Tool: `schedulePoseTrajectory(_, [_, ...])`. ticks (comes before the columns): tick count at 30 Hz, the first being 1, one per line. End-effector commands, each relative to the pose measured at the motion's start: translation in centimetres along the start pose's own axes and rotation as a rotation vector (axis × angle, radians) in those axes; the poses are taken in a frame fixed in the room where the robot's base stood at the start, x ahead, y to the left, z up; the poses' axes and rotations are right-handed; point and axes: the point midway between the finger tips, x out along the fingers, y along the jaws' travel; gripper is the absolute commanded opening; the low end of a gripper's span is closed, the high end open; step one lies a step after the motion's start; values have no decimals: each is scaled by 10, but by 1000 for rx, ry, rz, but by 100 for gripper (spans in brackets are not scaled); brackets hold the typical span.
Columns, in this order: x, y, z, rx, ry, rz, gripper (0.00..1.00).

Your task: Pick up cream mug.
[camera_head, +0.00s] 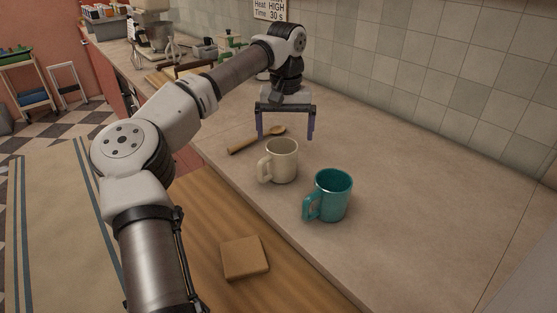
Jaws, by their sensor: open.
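The cream mug (283,163) stands upright on the counter, its handle towards the lower left. My gripper (285,133) is open and empty, with its two fingers pointing down. In the picture it is just above and behind the cream mug, apart from it. The exact height of the fingertips over the counter is hard to tell.
A teal mug (333,196) stands close to the right of the cream mug. A wooden spoon (256,139) lies behind it. A square wooden piece (244,258) lies on the wooden surface (208,222) in front. The counter (420,185) is clear to the right.

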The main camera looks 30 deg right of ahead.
Motion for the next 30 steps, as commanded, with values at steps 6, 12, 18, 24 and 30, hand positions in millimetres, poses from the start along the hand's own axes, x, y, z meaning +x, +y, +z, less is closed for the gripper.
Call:
schedulePoseTrajectory(6, [32,0,0,0,-1,1,97])
schedulePoseTrajectory(12, [41,-2,1,-2,-1,0,97])
schedulePoseTrajectory(18, [65,-7,5,-1,-3,1,97])
schedulePoseTrajectory(24, [89,-7,5,-1,-1,1,97])
schedulePoseTrajectory(30, [90,-7,4,-1,0,1,95])
